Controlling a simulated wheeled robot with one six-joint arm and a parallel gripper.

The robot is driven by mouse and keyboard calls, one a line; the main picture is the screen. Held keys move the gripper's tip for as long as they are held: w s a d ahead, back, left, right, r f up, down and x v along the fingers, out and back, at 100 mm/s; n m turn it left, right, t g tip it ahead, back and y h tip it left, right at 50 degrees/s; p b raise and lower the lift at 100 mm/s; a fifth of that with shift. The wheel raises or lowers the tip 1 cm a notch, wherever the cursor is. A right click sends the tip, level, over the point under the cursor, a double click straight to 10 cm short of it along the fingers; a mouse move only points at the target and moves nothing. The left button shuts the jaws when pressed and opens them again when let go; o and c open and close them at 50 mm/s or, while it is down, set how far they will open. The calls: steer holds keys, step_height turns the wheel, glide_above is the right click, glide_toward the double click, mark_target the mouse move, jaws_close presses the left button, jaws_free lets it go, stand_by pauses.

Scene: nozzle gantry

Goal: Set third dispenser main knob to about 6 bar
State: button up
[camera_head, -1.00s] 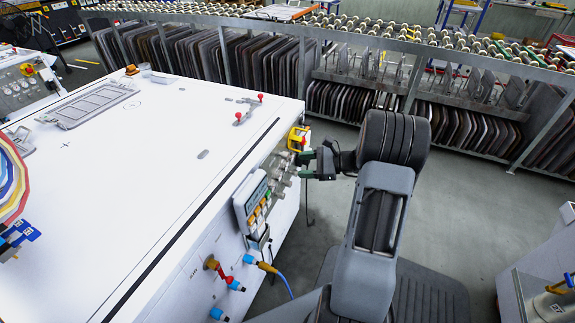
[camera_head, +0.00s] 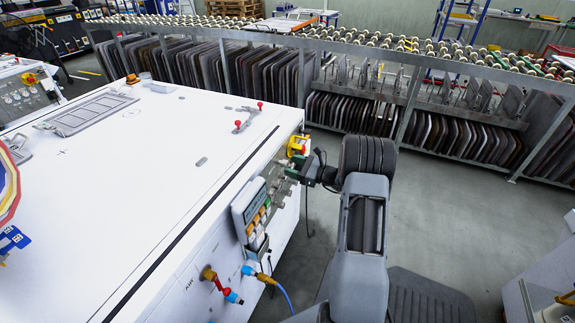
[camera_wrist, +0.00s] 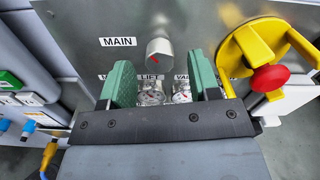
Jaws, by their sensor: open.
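The main knob (camera_wrist: 160,52) is a silver round knob with a short red mark on its face, under no hand, on a grey panel to the right of the MAIN label (camera_wrist: 118,41). My gripper (camera_wrist: 160,80) is open, with a green pad on each side. In the wrist view the knob appears between and just beyond the pads, and I see no contact. In the head view my gripper (camera_head: 303,170) is at the panel on the machine's side; the knob cannot be picked out there. Two gauges (camera_wrist: 151,96) show below the knob, their readings too small to tell.
A yellow bracket (camera_wrist: 250,42) with a red button (camera_wrist: 269,78) stands close to the right pad. LIFT and partly hidden labels sit below the knob. A grey control box (camera_head: 248,203) and hoses are nearer on the machine's side.

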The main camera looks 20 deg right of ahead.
steer(key=shift+x, duration=1.3)
steer(key=shift+c, duration=0.2)
steer(key=c, duration=0.9)
